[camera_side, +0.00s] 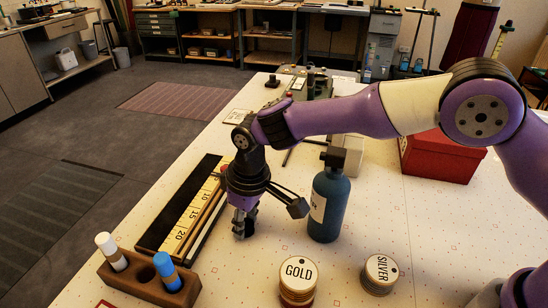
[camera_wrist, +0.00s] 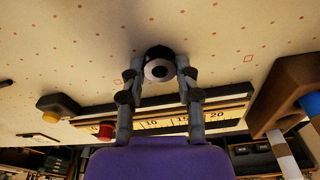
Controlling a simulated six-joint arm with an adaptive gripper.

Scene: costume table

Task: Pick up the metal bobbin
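The metal bobbin (camera_wrist: 158,70) is a small round silver-grey piece with a dark rim and a dark centre hole. In the wrist view it sits between the two fingertips of my gripper (camera_wrist: 160,74). The fingertips are close on both sides of it; I cannot tell whether they press on it. In the side view my gripper (camera_side: 244,226) points down, with its fingertips low over the white table between the ruler and the blue bottle. The bobbin is mostly hidden by the fingers there.
A blue bottle (camera_side: 328,204) stands close right of my gripper. A yellow ruler (camera_side: 192,214) in a dark tray lies to the left.

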